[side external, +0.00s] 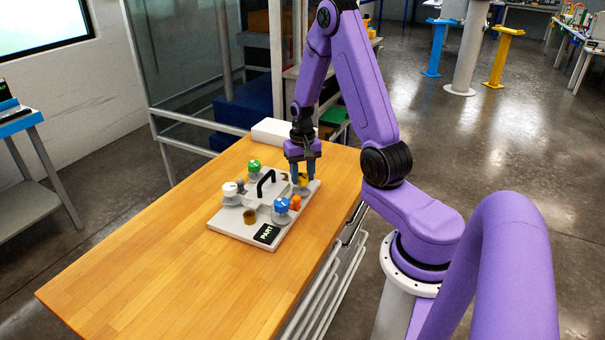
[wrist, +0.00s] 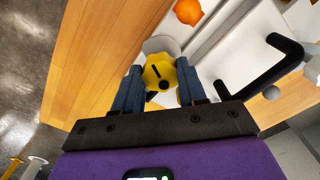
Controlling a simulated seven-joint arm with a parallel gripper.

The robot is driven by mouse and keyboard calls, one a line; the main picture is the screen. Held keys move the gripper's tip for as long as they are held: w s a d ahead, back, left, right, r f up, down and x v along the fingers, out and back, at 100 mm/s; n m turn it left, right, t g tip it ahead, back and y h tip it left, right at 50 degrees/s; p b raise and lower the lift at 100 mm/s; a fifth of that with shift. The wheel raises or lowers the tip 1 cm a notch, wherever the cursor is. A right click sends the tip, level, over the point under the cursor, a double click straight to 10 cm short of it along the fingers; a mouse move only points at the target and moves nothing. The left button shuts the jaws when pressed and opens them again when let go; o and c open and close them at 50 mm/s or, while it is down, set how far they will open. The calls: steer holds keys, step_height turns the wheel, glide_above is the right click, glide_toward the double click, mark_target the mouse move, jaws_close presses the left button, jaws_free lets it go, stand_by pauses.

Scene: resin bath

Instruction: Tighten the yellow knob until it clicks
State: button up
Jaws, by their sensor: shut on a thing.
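The yellow knob (wrist: 158,72) shows in the wrist view as a lobed knob with a dark mark on its face, on a pale round base (wrist: 160,45). It also shows in the side view (side external: 303,181), partly hidden by the fingers. My gripper (wrist: 160,88) points down over it, with one blue-grey finger on each side, shut on the knob. In the side view my gripper (side external: 302,174) is at the back right corner of the light grey board (side external: 240,228), which lies on the wooden table.
The board also bears a black arched handle (side external: 266,180), a green knob (side external: 254,165), a white knob (side external: 230,190), a blue knob (side external: 281,206), an orange piece (side external: 296,202) and a brown cup-like piece (side external: 250,216). A white box (side external: 270,131) stands behind. The wooden table (side external: 130,275) is clear at the front left.

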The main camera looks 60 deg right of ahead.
mark_target(302, 177)
stand_by(0.4)
steer(key=o, duration=1.1)
steer(key=shift+c, duration=0.2)
step_height(302, 177, up, 18)
steer(key=shift+f, duration=0.25)
